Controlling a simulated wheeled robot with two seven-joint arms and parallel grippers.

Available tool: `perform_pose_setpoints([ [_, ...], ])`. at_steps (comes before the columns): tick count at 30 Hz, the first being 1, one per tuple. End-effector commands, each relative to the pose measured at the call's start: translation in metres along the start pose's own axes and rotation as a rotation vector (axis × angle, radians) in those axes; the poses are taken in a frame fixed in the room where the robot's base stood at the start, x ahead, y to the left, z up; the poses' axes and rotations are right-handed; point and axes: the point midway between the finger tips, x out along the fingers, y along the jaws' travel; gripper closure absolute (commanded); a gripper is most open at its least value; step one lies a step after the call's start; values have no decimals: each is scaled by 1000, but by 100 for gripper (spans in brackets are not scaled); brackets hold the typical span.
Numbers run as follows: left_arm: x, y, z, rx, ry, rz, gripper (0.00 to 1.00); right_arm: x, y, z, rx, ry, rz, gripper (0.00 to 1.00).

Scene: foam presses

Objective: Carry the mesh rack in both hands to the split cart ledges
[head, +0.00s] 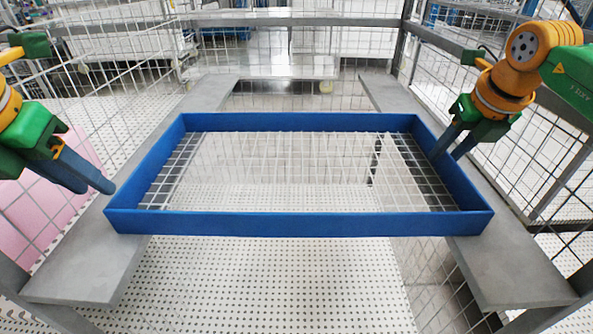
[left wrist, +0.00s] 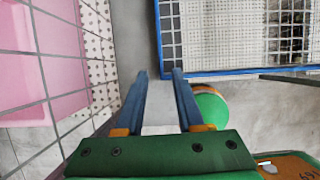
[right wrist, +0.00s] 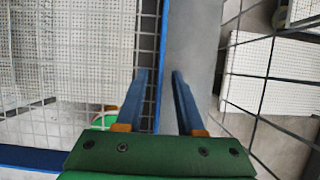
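The mesh rack (head: 300,222) is a blue rectangular frame with a pale wire-grid bottom. It lies level across the left grey ledge (head: 85,270) and the right grey ledge (head: 515,265), with an open gap between them. My left gripper (head: 98,184) is open and empty, left of the rack's left wall and apart from it. In the left wrist view the rack's corner (left wrist: 160,62) appears between its fingertips. My right gripper (head: 450,150) is open at the rack's right wall. In the right wrist view that wall (right wrist: 160,60) runs between its fingers; contact cannot be told.
Wire mesh side panels (head: 535,165) on grey posts stand outside both ledges. A pink surface (head: 35,210) lies beyond the left mesh. White perforated flooring (head: 270,285) shows below the gap. A grey crossbar (head: 290,20) spans the back.

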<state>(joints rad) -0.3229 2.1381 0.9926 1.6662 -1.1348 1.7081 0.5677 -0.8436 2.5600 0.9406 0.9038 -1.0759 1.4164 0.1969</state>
Motion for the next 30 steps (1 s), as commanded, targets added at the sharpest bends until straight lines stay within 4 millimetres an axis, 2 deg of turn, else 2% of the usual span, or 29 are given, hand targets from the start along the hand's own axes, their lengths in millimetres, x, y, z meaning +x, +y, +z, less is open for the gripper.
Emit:
perform_pose_setpoints([
  [4, 0, 0, 0, 0, 0, 0, 63, -41, 0, 0, 3, -6, 5, 63],
  [10, 0, 0, 0, 1, 0, 0, 63, -57, 1, 0, -5, -3, 1, 63],
  [15, 0, 0, 1, 1, 0, 0, 63, -62, 0, -1, 1, -2, 0, 63],
  [30, 0, 0, 1, 1, 0, 0, 63, -63, 0, -1, 1, -2, 0, 63],
])
